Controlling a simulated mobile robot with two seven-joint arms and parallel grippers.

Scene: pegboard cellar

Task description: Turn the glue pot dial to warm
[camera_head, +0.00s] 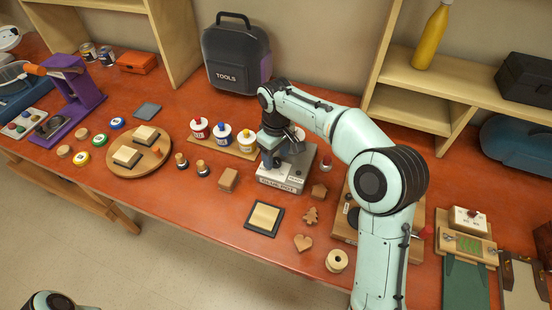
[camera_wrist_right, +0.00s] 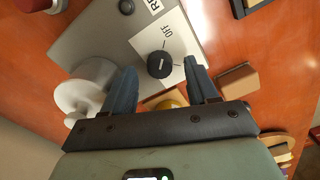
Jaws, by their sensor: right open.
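The glue pot (camera_head: 283,182) is a grey box on the orange bench, with a lettered front label. My right arm hides part of it. In the right wrist view its dial (camera_wrist_right: 160,65) is a small black round knob with a pale line, on a white plate lettered OFF (camera_wrist_right: 167,31). I cannot tell which setting the line marks. My right gripper (camera_wrist_right: 160,72) is open, its two dark fingers either side of the dial in the picture; contact is not clear. It also shows over the glue pot in the head view (camera_head: 269,154). My left gripper is out of sight.
Red, blue and yellow-lidded tubs (camera_head: 222,135) stand left of the glue pot. A wooden block (camera_head: 228,180) and a dark-edged square pad (camera_head: 265,218) lie in front. A black tool case (camera_head: 236,60) stands behind. Wooden shapes (camera_head: 303,243) lie front right.

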